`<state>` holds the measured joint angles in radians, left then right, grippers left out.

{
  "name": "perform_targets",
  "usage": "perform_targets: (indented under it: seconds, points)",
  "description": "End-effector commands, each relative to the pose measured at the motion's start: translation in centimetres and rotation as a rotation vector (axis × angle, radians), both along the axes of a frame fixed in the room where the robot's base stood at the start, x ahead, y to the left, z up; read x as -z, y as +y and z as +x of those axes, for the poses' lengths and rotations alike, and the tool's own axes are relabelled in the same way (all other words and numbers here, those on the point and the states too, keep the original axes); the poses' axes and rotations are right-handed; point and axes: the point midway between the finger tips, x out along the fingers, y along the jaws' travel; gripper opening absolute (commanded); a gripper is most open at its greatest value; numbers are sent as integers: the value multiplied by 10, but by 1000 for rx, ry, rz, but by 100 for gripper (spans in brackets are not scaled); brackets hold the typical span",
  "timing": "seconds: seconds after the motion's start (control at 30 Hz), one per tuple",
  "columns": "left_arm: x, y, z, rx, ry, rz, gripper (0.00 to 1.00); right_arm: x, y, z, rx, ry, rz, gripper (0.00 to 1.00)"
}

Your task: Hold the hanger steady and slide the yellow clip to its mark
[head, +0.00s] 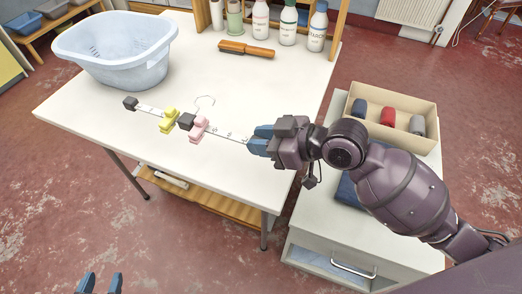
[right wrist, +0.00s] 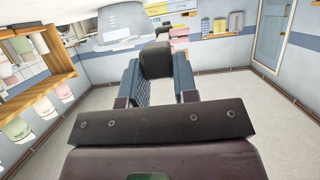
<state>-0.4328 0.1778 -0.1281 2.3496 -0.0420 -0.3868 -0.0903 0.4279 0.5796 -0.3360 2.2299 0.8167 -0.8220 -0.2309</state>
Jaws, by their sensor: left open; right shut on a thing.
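The hanger (head: 222,134) is a thin pale bar with printed marks, a dark left end block, a dark middle block and a wire hook (head: 205,101). It lies on or just over the white table. The yellow clip (head: 169,120) sits on the bar between the left end and the middle block. A pink clip (head: 198,129) sits just right of that block. My right gripper (head: 260,140) is shut on the hanger's right end; the right wrist view shows a dark end block (right wrist: 157,62) between its fingers. My left gripper (head: 100,283) is open and empty at the bottom left, away from the table.
A pale blue basin (head: 115,50) stands at the table's back left. A wooden brush (head: 246,49) and several bottles (head: 287,24) are at the back. A box of rolled cloths (head: 397,101) stands on a cabinet to the right. The table front (head: 170,160) is clear.

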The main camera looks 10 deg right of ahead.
Motion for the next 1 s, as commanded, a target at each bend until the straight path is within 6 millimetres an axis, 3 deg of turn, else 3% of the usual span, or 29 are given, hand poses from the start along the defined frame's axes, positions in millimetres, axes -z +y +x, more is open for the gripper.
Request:
perform_targets:
  seconds: [0.17, 0.5, 0.83, 1.0]
  points:
    - [0, 0, 0, 0, 0, 0, 43, -12, 0, 0, 1, -2, 0, 0]
    - [0, 0, 0, 0, 0, 0, 43, -11, 0, 0, 0, 1, 1, 0]
    - [0, 0, 0, 0, 0, 0, 43, 48, 0, 1, 0, 5, 1, 0]
    - [0, 0, 0, 0, 0, 0, 43, 58, 0, 0, 1, 0, 1, 0]
